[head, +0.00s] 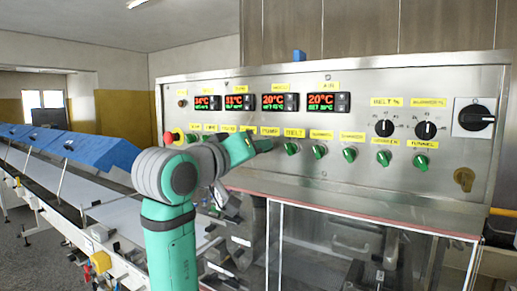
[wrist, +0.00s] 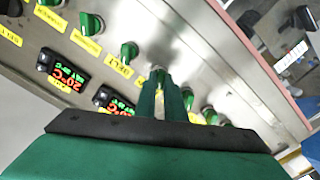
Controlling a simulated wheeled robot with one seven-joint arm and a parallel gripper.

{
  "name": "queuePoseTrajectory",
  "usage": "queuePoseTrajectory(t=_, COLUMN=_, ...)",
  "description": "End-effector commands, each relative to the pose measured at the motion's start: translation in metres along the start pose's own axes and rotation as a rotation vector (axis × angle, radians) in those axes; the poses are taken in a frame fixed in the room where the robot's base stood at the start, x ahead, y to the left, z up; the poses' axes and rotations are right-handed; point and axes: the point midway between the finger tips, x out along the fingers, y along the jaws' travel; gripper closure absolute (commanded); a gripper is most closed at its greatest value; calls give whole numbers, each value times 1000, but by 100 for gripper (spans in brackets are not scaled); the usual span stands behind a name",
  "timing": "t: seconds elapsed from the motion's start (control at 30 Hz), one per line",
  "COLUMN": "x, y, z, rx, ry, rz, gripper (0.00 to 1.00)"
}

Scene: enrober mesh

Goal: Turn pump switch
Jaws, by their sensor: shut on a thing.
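The pump switch is a small green knob on the steel control panel, under the yellow PUMP label (head: 270,131). In the head view my gripper (head: 264,146) reaches the panel there and hides the knob. In the wrist view my two green fingers (wrist: 162,82) are closed around the green pump switch (wrist: 157,72), of which only the tip shows. Its exact turn angle is hard to tell.
Red digital displays (head: 321,104) are above. A red emergency button (head: 178,138) is at left. A clear-sided cabinet (head: 345,240) stands below the panel.

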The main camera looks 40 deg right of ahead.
Motion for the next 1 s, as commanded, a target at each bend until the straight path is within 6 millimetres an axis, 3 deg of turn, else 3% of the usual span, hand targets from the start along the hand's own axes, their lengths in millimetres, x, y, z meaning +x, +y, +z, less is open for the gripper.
queuePoseTrajectory(t=0.37, x=1, y=-1, z=2, rx=-6, ry=-7, rz=-1, gripper=100)
queuePoseTrajectory(t=0.4, x=1, y=-1, z=2, rx=-5, ry=-7, rz=-1, gripper=81)
queuePoseTrajectory(t=0.47, x=1, y=0, z=2, rx=-5, ry=-6, rz=0, gripper=72)
queuePoseTrajectory(t=0.77, x=-1, y=0, z=1, rx=-4, ry=-2, rz=0, gripper=72)
queuePoseTrajectory(t=1.0, x=-28, y=0, z=0, rx=-2, ry=0, rz=-1, gripper=72)
